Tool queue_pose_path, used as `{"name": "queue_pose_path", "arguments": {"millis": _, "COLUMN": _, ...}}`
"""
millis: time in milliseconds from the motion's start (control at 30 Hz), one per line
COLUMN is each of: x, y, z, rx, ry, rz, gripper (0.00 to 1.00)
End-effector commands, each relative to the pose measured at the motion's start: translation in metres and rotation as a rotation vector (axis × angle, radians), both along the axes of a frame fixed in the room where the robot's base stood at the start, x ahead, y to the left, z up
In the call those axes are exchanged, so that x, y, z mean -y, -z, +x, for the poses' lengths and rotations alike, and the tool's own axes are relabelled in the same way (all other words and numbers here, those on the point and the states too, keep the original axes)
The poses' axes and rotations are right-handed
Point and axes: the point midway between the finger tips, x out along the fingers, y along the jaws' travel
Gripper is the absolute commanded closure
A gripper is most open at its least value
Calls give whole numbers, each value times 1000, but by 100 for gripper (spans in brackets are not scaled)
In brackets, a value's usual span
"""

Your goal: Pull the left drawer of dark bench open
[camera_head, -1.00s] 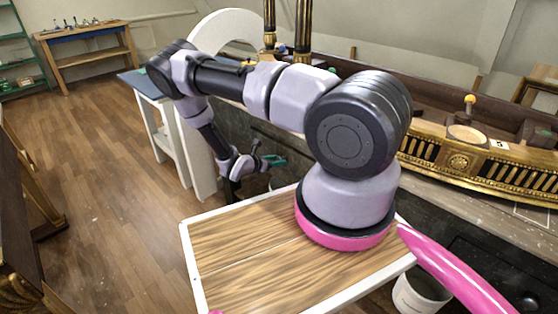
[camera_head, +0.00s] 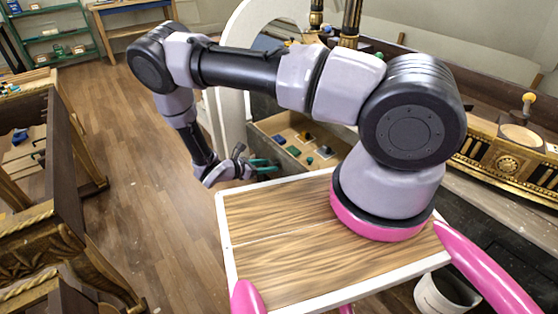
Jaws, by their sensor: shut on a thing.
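The left drawer (camera_head: 328,136) of the dark bench (camera_head: 262,106) stands pulled out, its light wooden inside showing behind my arm. Several small blue, green, dark and yellowish pieces lie in it. My gripper (camera_head: 264,166), with teal fingers, is low at the near left corner of the drawer front, shut on what looks like the drawer handle. The handle itself is too small and covered to make out. My arm and my wooden-topped base hide part of the drawer's right side and front.
A gilt console piece (camera_head: 507,162) lies on the bench top at right. A white bucket (camera_head: 445,293) stands on the floor near my base. Gilt furniture (camera_head: 62,215) stands at left, a green shelf (camera_head: 50,35) behind. Wooden floor (camera_head: 150,170) is clear between.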

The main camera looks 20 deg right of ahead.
Motion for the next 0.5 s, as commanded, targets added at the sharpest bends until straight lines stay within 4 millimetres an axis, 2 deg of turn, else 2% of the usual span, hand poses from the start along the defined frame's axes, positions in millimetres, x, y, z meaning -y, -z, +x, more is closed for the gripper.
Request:
{"name": "queue_pose_path", "arguments": {"millis": 200, "x": -16, "y": 0, "z": -5, "rx": 1, "ry": -2, "rz": 0, "gripper": 100}}
{"name": "queue_pose_path", "arguments": {"millis": 500, "x": -18, "y": 0, "z": -6, "rx": 1, "ry": 0, "rz": 0, "gripper": 100}}
